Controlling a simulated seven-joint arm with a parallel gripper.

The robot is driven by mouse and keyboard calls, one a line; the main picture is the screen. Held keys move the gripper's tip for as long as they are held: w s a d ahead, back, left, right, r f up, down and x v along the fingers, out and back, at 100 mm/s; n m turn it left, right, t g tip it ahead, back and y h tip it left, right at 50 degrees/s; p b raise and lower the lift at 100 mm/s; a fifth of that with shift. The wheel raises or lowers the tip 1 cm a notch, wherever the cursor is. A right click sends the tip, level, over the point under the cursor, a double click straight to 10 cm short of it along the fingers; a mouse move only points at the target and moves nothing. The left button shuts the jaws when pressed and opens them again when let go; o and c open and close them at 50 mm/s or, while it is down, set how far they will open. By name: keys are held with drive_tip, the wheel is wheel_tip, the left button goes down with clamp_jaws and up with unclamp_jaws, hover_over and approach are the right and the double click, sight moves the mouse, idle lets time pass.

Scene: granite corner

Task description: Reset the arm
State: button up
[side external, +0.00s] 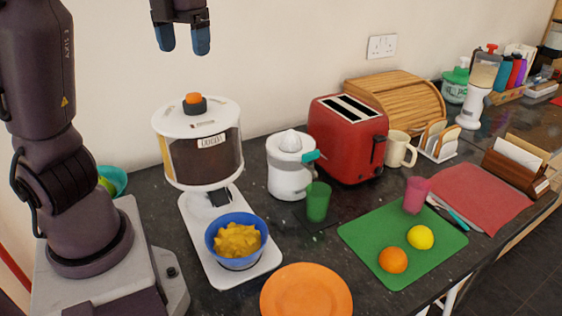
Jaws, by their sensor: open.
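My gripper (183,42) is at the top of the side external view, pointing down with blue fingertips. It is open, and nothing shows between its fingers. It hangs in the air above the white-lidded dispenser (204,145), which has an orange knob on top. My arm rises at the left from its base on the counter. A blue bowl (236,254) of yellow food (238,240) sits on the dispenser's white base plate, apart from my gripper.
The granite counter (240,308) holds a white juicer (285,170), green cup (318,203), red toaster (348,140), orange plate (306,292), and green mat (365,236) bearing a pink cup (415,195), lemon (420,237) and orange (393,260). The wall stands behind. Air right of my gripper is clear.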

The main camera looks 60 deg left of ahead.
drive_tip(key=d+f+m, duration=0.1)
drive_tip(key=f+m, duration=0.1)
drive_tip(key=m, duration=0.2)
drive_tip(key=w+d+f+m, duration=0.1)
drive_tip(key=f+m, duration=0.1)
drive_tip(key=m, duration=0.3)
drive_tip(key=f+m, duration=0.2)
drive_tip(key=m, duration=0.3)
drive_tip(key=shift+w+d, duration=0.4)
drive_tip(key=d+f+m+h, duration=0.35)
drive_tip(key=d+m, duration=0.75)
drive_tip(key=m, duration=0.8)
drive_tip(key=s+d+r+m+t+y, duration=0.3)
drive_tip(key=s+d+r+m+t, duration=0.2)
drive_tip(key=m, duration=0.4)
drive_tip(key=shift+s+d+r+m+t, duration=0.35)
drive_tip(key=shift+d+r+m, duration=0.1)
drive_tip(key=shift+r, duration=0.2)
drive_tip(key=shift+y, duration=0.25)
drive_tip(key=shift+c, duration=0.2)
